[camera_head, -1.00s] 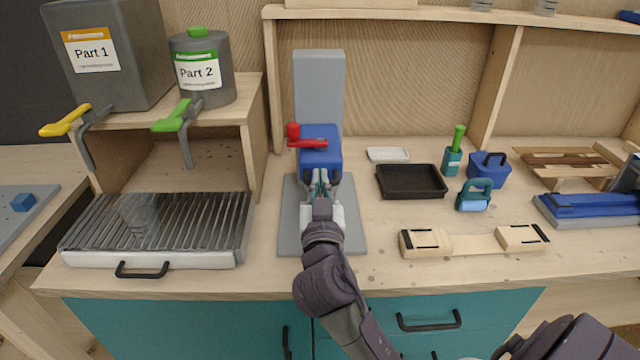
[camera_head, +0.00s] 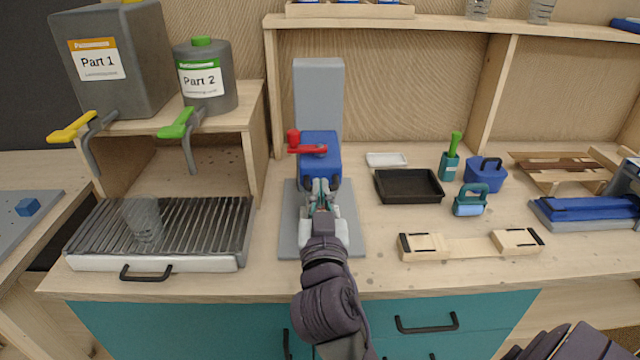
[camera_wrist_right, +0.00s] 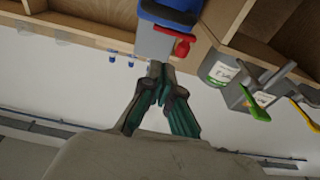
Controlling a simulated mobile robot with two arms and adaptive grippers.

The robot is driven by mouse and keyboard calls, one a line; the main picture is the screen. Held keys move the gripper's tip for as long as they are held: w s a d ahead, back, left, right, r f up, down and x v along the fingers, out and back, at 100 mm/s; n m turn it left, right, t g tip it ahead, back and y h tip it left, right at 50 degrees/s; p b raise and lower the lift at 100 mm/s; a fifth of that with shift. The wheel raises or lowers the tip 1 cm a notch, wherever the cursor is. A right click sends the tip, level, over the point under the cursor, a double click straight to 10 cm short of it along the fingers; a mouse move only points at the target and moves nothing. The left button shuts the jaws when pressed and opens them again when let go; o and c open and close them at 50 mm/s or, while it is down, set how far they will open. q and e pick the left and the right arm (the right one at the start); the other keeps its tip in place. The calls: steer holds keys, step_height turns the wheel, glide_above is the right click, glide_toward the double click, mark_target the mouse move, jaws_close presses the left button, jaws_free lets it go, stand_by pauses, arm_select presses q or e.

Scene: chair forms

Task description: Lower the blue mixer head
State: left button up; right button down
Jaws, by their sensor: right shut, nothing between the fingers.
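The blue mixer head (camera_head: 320,168) is on the grey mixer stand (camera_head: 319,92) at the middle of the bench, with a red lever (camera_head: 308,149) at its upper left. The stand's grey base plate (camera_head: 289,235) lies flat below. My right gripper (camera_head: 322,187) is shut and empty, at the near side of the blue head; I cannot tell whether it touches. In the right wrist view, the shut fingertips (camera_wrist_right: 160,70) are close to the mixer, and the blue head (camera_wrist_right: 172,14) and red lever (camera_wrist_right: 181,46) show at the top. My left gripper is not in view.
Two grey dispensers, Part 1 (camera_head: 110,60) and Part 2 (camera_head: 205,80), stand on a wooden shelf at left, above a slatted grill tray (camera_head: 175,262). To the right are a black tray (camera_head: 408,197), blue and teal tools, and a wooden fixture (camera_head: 470,248).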

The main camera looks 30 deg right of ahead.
steer(key=b+v, duration=0.1)
steer(key=v, duration=0.2)
steer(key=shift+s+a, duration=0.2)
steer(key=shift+s, duration=0.05)
